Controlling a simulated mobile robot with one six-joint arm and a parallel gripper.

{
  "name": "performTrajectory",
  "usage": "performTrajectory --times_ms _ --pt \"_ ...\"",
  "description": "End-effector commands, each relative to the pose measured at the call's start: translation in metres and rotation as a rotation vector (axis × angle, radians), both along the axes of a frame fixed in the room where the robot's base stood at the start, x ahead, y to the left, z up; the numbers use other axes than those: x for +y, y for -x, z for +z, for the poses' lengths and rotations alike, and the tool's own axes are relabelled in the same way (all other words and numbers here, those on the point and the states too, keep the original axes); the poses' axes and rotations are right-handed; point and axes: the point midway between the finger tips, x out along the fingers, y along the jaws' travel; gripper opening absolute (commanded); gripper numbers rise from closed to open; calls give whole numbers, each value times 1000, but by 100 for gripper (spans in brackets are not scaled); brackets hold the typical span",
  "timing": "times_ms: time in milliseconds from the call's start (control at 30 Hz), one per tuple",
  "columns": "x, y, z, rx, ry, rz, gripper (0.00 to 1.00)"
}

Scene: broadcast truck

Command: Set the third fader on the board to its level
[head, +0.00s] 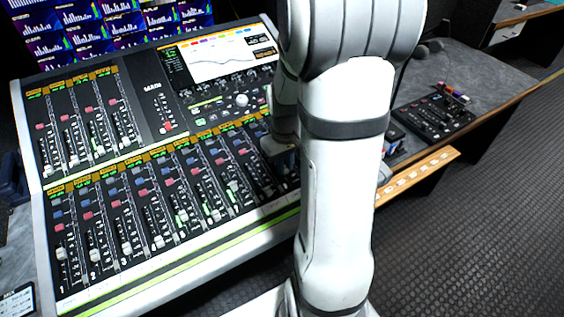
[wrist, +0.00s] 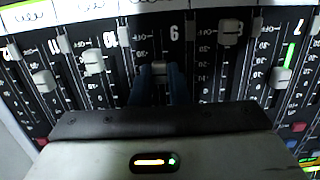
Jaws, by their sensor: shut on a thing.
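The mixing board (head: 165,285) stands at left in the head view, with a lower row of numbered faders. The third fader (head: 127,249) from the left, marked 3, has a light cap low in its slot. My gripper (head: 285,160) is at the right part of this row, well away from that fader, partly hidden by my arm. In the wrist view, where the labels are upside down, my gripper (wrist: 160,82) has its two dark blue fingers shut on a grey fader cap (wrist: 160,67). That fader lies between the strips marked 8 and 10.
Neighbouring fader caps (wrist: 94,61) stand close on both sides of my fingers. An upper bank of faders (head: 95,115) and a display (head: 225,58) fill the board's back. A small black control panel (head: 432,117) lies on the desk at right.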

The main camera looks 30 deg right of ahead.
Motion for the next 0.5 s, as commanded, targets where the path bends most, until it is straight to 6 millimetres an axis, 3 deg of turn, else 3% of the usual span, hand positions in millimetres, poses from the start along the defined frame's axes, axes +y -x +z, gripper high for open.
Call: performTrajectory --times_ms 67,100,333,500 --pt "0 0 0 1 0 0 0" --pt "0 0 0 1 0 0 17" --pt "0 0 0 1 0 0 36" --pt "0 0 0 1 0 1 36"
